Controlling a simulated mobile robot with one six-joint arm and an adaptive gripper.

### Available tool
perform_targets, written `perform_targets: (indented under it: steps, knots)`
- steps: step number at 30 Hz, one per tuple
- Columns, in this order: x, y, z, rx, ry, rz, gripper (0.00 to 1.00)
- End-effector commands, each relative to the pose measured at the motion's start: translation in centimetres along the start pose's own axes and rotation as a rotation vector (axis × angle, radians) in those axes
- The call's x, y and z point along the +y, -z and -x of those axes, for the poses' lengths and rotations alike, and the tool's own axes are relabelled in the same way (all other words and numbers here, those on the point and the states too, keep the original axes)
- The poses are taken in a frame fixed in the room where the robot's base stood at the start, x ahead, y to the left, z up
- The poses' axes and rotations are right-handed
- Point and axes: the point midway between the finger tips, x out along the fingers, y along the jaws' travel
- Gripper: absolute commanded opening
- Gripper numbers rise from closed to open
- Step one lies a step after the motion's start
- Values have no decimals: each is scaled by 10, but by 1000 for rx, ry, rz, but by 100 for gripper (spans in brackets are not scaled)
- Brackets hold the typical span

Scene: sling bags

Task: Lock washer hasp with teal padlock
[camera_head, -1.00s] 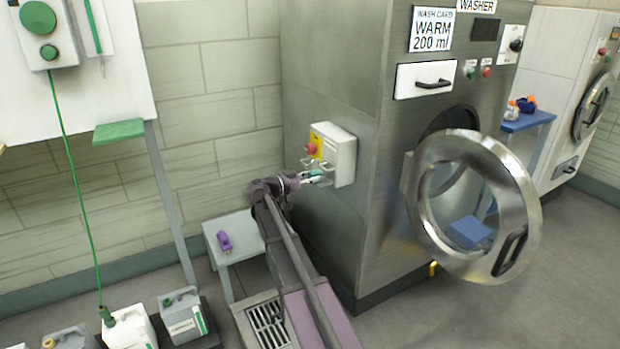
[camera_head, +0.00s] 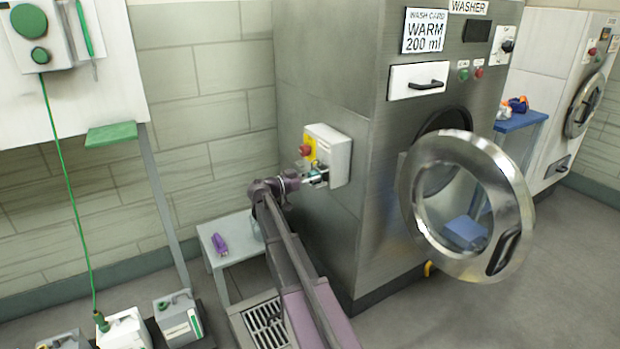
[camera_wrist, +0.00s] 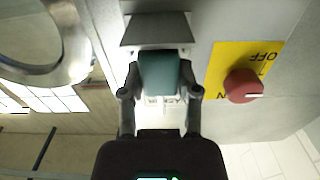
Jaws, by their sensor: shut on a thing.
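The teal padlock (camera_wrist: 160,75) is between the two fingers of my gripper (camera_wrist: 160,94) in the wrist view, and the gripper is shut on it. In the head view my gripper (camera_head: 316,178) is at the lower front of the switch box (camera_head: 340,155) on the washer's side. The washer hasp is small there and largely hidden by the gripper. In the wrist view a grey metal piece (camera_wrist: 158,30) lies just beyond the padlock. I cannot tell whether the shackle passes through the hasp.
The switch box has a red knob (camera_wrist: 243,86) on a yellow plate, beside the gripper. The washer door (camera_head: 468,205) stands open at right. A purple object (camera_head: 220,243) lies on a small table (camera_head: 233,262). Several jugs stand at lower left.

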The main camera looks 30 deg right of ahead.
Motion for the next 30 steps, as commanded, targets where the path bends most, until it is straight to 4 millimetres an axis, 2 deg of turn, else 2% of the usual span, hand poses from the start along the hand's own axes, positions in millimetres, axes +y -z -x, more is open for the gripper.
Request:
perform_targets:
  steps: [11,30]
  knots:
    - [0,0,-7,0,0,0,0]
    - [0,-3,-7,1,0,0,0]
